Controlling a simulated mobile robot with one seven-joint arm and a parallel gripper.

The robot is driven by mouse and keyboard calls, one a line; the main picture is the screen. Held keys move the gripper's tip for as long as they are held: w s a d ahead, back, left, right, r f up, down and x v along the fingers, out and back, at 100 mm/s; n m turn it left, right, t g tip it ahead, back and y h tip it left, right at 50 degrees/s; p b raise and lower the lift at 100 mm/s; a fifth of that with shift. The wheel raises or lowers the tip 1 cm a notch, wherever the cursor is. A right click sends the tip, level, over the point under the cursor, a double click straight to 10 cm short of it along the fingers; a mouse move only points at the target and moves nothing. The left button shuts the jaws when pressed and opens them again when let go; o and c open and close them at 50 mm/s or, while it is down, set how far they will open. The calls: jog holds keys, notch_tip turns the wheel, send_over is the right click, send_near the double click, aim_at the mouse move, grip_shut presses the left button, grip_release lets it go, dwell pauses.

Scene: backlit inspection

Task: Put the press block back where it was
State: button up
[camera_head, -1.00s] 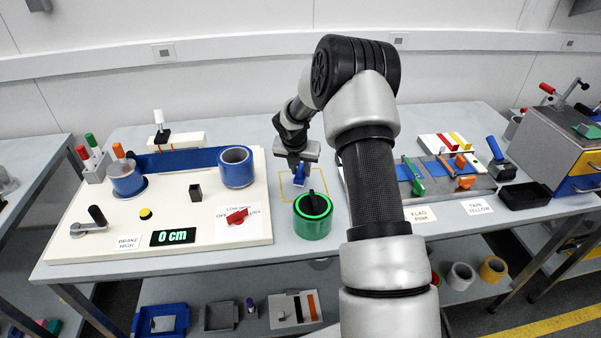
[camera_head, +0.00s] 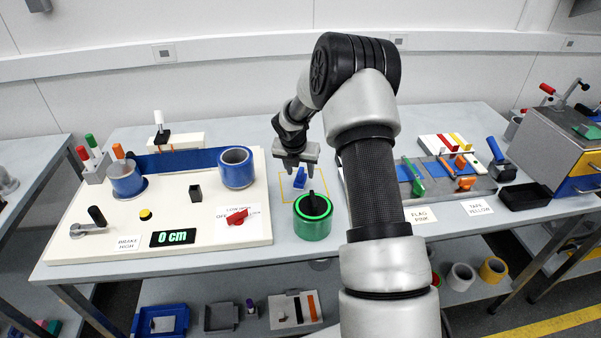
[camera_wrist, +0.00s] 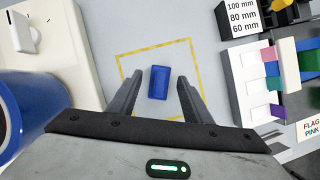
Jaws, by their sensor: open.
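The press block is a small blue block (camera_head: 299,178) standing on the grey table inside a yellow outlined square (camera_head: 283,186). In the wrist view the blue block (camera_wrist: 158,82) lies between and just beyond my fingers, inside the yellow outline (camera_wrist: 122,60). My gripper (camera_head: 297,168) is open and empty, above the block; in the wrist view its two fingers (camera_wrist: 158,98) are spread on either side of it with gaps. The near side of the yellow outline is partly hidden by my gripper in the wrist view.
A green roll with a black knob (camera_head: 313,216) stands just in front of the square. A cream board with blue rolls (camera_head: 180,215) lies to the left. A grey board with coloured pieces (camera_head: 480,186) lies to the right, partly behind my arm.

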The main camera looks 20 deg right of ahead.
jog(key=s+a+r+m, duration=0.35)
jog(key=s+r, duration=0.25)
jog(key=r, duration=0.5)
jog(key=s+a+r+m, duration=0.2)
jog(key=s+r+m, duration=0.3)
jog(key=r, duration=0.6)
jog(key=s+a+r+m+y, duration=0.1)
jog(key=s+a+r+m, duration=0.1)
jog(key=s+m, duration=0.5)
jog(key=s+a+r+m+t, duration=0.1)
jog(key=s+a+r+m, duration=0.2)
jog(key=s+m, duration=0.3)
jog(key=s+a+r+m+y, duration=0.1)
jog(key=s+m, duration=0.6)
jog(key=s, duration=0.8)
jog(key=shift+a+r+m+t+y, duration=0.3)
jog(key=shift+a+r+m+t, duration=0.1)
jog(key=shift+a+r, duration=0.45)
